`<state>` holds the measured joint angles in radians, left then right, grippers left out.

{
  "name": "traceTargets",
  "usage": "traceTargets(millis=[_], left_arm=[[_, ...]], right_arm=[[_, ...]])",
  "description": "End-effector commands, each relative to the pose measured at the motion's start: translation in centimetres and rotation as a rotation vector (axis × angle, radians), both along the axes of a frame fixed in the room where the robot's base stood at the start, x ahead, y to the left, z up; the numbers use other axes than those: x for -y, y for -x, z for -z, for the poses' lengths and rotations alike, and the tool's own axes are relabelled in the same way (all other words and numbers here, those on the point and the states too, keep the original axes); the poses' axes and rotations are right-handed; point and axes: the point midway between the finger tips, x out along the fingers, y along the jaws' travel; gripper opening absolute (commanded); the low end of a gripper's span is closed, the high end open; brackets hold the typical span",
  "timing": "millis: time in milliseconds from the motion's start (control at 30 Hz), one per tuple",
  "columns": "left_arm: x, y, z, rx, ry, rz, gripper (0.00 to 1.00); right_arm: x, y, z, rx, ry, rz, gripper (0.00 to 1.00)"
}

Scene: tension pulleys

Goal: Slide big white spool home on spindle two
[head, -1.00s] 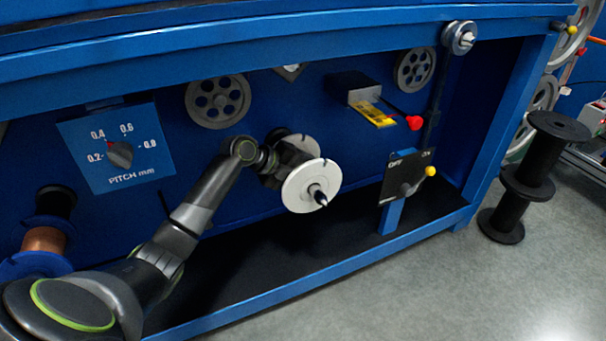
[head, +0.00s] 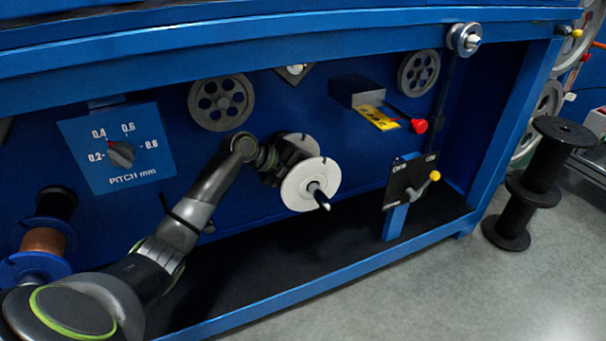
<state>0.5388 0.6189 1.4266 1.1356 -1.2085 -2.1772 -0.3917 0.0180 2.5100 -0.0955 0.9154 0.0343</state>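The big white spool (head: 298,190) has two white flanges and sits around a dark spindle (head: 321,200), whose tip sticks out through the front flange toward the lower right. The rear flange (head: 303,143) shows behind, close to the blue back panel; the gap to it is hard to judge. My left gripper (head: 285,161) reaches in from the left between the two flanges and is shut on the spool's middle. The front flange partly hides its fingertips. My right gripper is not in view.
A pitch dial plate (head: 150,150) is at left, above a copper-wound spool (head: 43,242). Grey pulleys (head: 221,103) are above. A yellow-labelled box with a red knob (head: 420,126) and a lever plate (head: 402,180) are at right. A black spool (head: 512,205) stands on the floor.

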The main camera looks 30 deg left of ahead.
Motion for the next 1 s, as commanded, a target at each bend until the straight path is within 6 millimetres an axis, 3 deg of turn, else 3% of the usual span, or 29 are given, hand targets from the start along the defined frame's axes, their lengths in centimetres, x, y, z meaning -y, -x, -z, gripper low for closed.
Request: traceTargets(millis=[300,333,500,1000], left_arm=[[-0.18,-0.15,-0.17,0.005,-0.003,-0.002,0.32],[-0.18,-0.16,-0.18,0.005,-0.003,-0.002,0.73],[-0.15,-0.12,-0.13,0.003,-0.003,-0.002,0.95],[-0.21,0.05,-0.14,0.000,-0.001,-0.001,1.00]], right_arm=[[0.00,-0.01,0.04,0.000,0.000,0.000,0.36],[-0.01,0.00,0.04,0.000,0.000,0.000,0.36],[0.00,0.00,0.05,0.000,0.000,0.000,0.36],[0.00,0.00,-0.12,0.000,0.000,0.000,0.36]])
